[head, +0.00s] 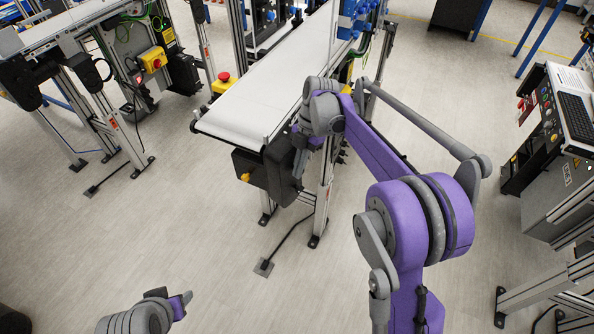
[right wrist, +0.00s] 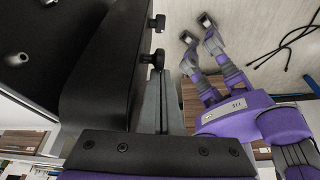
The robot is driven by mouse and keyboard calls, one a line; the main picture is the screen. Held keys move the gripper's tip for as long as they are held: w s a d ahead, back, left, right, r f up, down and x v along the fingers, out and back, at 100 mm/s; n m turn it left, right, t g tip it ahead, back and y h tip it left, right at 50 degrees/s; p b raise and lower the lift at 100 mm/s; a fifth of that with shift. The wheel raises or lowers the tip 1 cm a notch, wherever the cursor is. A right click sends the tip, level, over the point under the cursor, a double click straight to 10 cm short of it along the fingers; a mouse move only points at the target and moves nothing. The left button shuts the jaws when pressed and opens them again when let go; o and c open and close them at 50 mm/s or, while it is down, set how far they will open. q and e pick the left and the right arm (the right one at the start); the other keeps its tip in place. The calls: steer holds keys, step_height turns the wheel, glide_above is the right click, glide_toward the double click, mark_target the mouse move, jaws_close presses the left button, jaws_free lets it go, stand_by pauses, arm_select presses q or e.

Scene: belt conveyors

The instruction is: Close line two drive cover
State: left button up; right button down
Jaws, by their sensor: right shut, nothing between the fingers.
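The centre conveyor (head: 285,80) has a white belt. A black drive housing (head: 262,176) hangs under its near end. I cannot tell which part is the cover or whether it is open. In the right wrist view a large dark panel (right wrist: 105,65) fills the left side, with two black knobs (right wrist: 155,60) along its right edge. My right gripper (head: 299,168) is at the right side of the housing. Its fingers (right wrist: 165,78) are shut and empty, tips close to the lower knob; contact is unclear. My left gripper (head: 187,297) is low at the bottom left, away from the conveyor; its jaws are unclear.
A second conveyor (head: 60,28) with a red-and-yellow stop button (head: 153,61) stands at the left. Another stop button (head: 223,80) sits beside the centre belt. A control console (head: 560,125) stands at the right. The floor in front is clear.

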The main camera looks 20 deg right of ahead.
arm_select(q)
steer(key=shift+w+d+r, duration=0.1)
steer(key=shift+w, duration=0.4)
arm_select(e)
steer(key=shift+w+d, duration=0.25)
steer(key=shift+w, duration=0.65)
